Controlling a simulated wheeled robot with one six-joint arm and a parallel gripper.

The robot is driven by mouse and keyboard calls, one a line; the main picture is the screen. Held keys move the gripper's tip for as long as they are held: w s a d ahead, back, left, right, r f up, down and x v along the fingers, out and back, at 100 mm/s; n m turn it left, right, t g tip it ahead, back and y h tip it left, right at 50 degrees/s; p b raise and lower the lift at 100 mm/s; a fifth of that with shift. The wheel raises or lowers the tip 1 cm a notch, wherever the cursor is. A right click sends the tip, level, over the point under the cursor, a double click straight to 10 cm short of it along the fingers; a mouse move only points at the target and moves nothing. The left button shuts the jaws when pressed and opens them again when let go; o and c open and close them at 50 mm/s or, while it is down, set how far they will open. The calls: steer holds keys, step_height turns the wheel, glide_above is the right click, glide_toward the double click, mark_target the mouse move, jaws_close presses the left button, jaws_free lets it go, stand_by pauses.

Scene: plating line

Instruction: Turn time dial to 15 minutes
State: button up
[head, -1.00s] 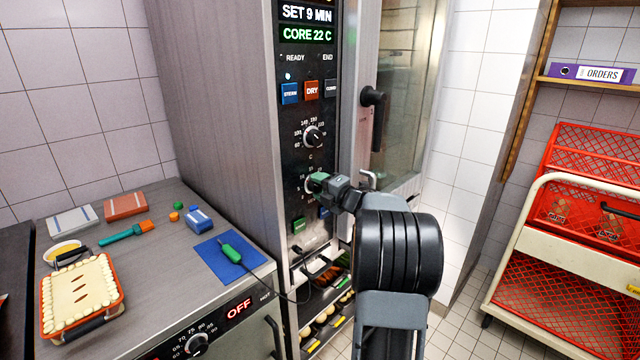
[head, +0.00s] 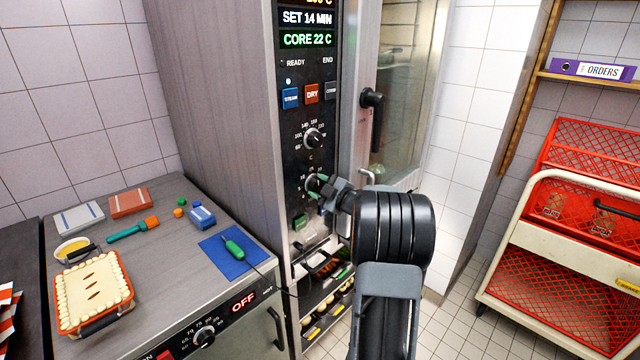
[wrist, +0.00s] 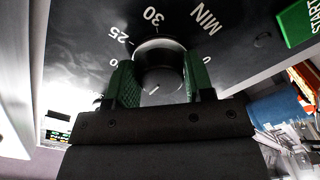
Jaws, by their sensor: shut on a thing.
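The time dial (wrist: 158,72) is a round knob with a MIN scale around it on the oven's black control panel. In the wrist view both green jaw pads of my gripper (wrist: 160,82) sit on either side of the knob, shut on it. In the head view my gripper (head: 318,187) is at the panel below the temperature dial (head: 313,139) and partly hides the time dial. The oven display (head: 307,18) reads SET 14 MIN, with CORE 22 C below it.
A steel counter (head: 165,270) at left holds a pie (head: 93,290), a blue cloth with a green-handled probe (head: 235,250) and small boxes. The oven door handle (head: 374,110) stands out right of the panel. A red crate trolley (head: 560,215) is at the right.

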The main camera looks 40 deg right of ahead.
steer(key=shift+m, duration=0.6)
steer(key=o, duration=0.9)
steer(key=shift+s, duration=0.15)
steer(key=s+d+b, duration=0.2)
steer(key=s, duration=1.1)
steer(key=shift+s+d, duration=0.2)
